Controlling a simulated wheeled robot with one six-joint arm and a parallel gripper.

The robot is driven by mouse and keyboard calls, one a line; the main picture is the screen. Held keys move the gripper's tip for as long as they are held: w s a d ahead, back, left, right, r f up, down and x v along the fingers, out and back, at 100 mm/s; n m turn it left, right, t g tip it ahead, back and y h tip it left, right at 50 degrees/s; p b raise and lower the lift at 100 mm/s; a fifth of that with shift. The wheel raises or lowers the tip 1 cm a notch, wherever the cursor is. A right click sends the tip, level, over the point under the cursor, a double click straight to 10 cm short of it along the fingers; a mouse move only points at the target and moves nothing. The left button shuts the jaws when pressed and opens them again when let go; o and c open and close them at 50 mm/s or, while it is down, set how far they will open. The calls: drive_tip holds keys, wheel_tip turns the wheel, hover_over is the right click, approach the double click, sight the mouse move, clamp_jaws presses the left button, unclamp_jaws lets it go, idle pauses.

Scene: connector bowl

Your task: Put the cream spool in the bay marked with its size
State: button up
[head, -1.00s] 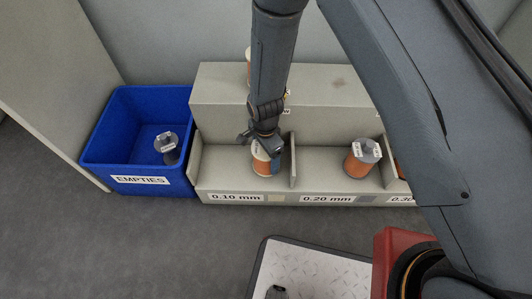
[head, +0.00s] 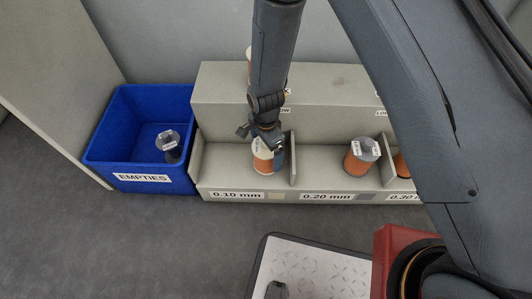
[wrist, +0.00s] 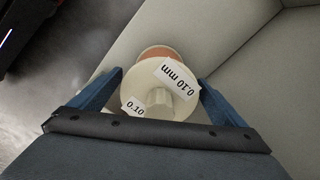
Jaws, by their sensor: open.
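The cream spool (head: 264,164), wound with orange-copper wire, stands upright in the bay marked 0.10 mm (head: 237,195).
A grey-topped copper spool (head: 360,157) stands in the 0.20 mm bay, and another spool (head: 402,166) shows partly in the 0.30 bay. Low dividers (head: 293,160) separate the bays. A blue EMPTIES bin (head: 105,140) at left holds a grey spool (head: 168,143). Another spool stands on the upper shelf.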

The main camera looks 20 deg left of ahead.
wheel_tip(320, 180, up, 10)
drive_tip(key=p, duration=0.3)
drive_tip(key=shift+f, duration=0.2)
drive_tip(key=r, duration=0.2)
drive_tip(key=r+n, duration=0.1)
drive_tip(key=r, duration=0.1)
drive_tip(key=s+r+n, duration=0.1)
drive_tip(key=r, duration=0.1)
drive_tip(key=shift+d+r, duration=0.2)
drive_tip(key=shift+d, duration=0.05)
drive_tip(key=s+d+r+n, duration=0.3)
drive_tip(key=s+r+n, duration=0.1)
drive_tip(key=r, duration=0.3)
drive_tip(key=s+d+r+n, duration=0.4)
drive_tip(key=s+r, duration=0.2)
drive_tip(key=r, duration=0.2)
drive_tip(key=s+d+r+n+y, duration=0.1)
drive_tip(key=s+d+r+n, duration=0.3)
drive_tip(key=r, duration=0.3)
drive_tip(key=shift+s+r+n, duration=0.15)
drive_tip(key=shift+s+n, duration=0.45)
drive_tip(key=shift+s, duration=0.15)
